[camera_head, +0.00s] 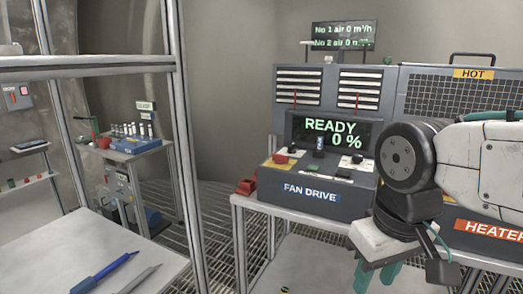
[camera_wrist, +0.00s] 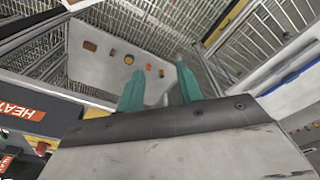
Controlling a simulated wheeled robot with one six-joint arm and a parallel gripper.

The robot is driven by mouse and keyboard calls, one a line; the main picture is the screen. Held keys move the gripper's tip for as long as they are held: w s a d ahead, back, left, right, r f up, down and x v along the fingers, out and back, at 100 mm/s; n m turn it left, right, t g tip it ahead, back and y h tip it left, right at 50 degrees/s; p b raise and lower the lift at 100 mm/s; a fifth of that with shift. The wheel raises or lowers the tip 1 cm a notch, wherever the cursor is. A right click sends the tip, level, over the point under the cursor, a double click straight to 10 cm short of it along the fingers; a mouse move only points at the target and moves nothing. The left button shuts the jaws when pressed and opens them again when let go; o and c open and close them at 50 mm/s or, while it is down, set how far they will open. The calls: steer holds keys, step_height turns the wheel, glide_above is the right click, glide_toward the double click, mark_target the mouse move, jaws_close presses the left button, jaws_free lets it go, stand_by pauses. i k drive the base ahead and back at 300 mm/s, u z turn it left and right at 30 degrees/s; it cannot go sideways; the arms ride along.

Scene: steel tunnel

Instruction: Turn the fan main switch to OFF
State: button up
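The grey fan drive console (camera_head: 313,197) stands on a white-topped bench in the head view. Its display reads READY 0 %. A red knob on a yellow plate (camera_head: 281,159), which looks like the main switch, is at the left of its sloped top; I cannot read its position. A green button (camera_head: 316,168) and a dark knob (camera_head: 343,173) are to its right. My gripper (camera_head: 377,278) hangs low, right of and in front of the console, pointing down. Its teal fingers also show in the wrist view (camera_wrist: 159,67), apart and with nothing between them.
The heater unit (camera_head: 488,229) is at the right, partly behind my arm, with a caged HOT box (camera_head: 450,100) behind. A red object (camera_head: 246,187) sits at the bench's left end. A metal rack (camera_head: 182,130) and a shelf with pens (camera_head: 105,272) stand left. Grated floor lies between.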

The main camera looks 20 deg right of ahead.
mark_target(279, 159)
steer(key=i, duration=1.05)
steer(key=z, duration=0.2)
